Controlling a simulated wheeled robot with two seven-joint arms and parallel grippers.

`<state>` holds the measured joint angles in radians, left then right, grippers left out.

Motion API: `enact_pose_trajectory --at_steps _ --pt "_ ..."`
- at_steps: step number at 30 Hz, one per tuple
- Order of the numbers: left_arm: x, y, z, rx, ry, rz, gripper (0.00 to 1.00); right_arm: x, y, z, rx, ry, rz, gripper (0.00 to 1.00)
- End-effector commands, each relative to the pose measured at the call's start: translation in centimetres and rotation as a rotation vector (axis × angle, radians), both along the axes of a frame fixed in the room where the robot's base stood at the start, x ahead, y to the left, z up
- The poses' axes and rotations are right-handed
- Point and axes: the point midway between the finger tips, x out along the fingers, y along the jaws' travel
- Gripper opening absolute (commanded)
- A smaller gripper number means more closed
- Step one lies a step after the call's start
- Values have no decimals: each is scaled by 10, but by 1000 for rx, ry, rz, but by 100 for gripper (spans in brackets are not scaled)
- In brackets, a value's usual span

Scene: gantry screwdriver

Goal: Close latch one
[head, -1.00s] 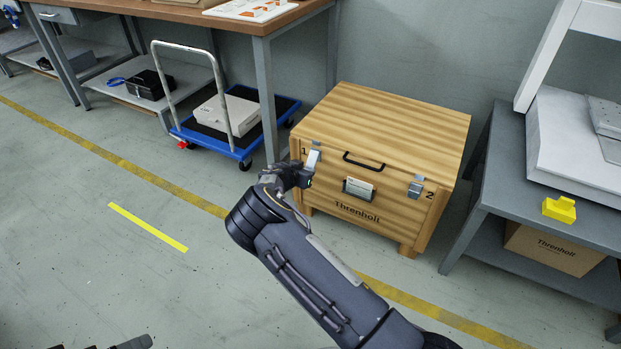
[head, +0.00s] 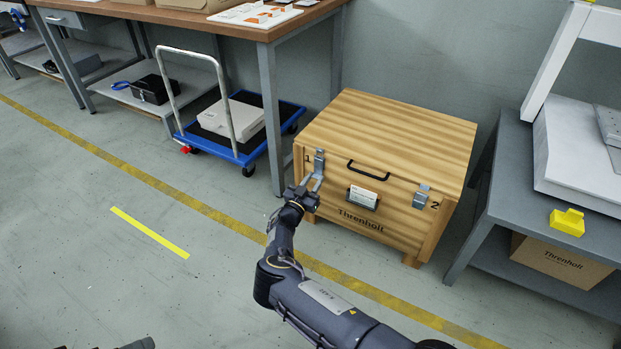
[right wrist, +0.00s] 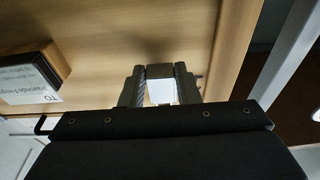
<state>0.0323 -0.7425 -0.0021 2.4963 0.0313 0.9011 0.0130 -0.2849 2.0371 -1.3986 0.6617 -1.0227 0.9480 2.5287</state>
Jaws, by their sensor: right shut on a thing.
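The wooden crate (head: 385,140) stands on the floor by the wall, its lid down. Latch one (head: 319,158) is a metal latch at the front's upper left, beside the printed 1. My right gripper (head: 313,182) is at the lower end of latch one, shut on its lever. In the right wrist view, the fingers (right wrist: 160,88) hold a pale metal piece (right wrist: 161,93) between them, close to the wooden front. The gripper partly hides the latch's lower part. Latch two (head: 421,196) is at the front's right, beside the 2. My left gripper is not clearly visible.
A black handle (head: 368,171) and a label holder (head: 363,197) are on the crate's front between the latches. A blue trolley (head: 240,125) and workbench (head: 262,32) stand left. A grey table (head: 510,195) stands close on the right. The floor in front is open.

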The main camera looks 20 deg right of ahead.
Motion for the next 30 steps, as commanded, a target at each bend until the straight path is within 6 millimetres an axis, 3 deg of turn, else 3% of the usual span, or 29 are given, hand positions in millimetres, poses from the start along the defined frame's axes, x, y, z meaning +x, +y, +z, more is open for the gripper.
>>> enact_pose_trajectory --at_steps 16,17,21,30 --pt "0 0 0 0 0 0 100 -1 -1 1 -16 -15 4 0" --pt "0 0 0 0 0 0 100 -1 -1 2 -16 -15 4 33" --pt "0 0 0 0 0 0 100 -2 -1 1 -16 -15 3 51" --pt "0 0 1 0 0 0 100 -4 0 0 -16 -14 1 51"
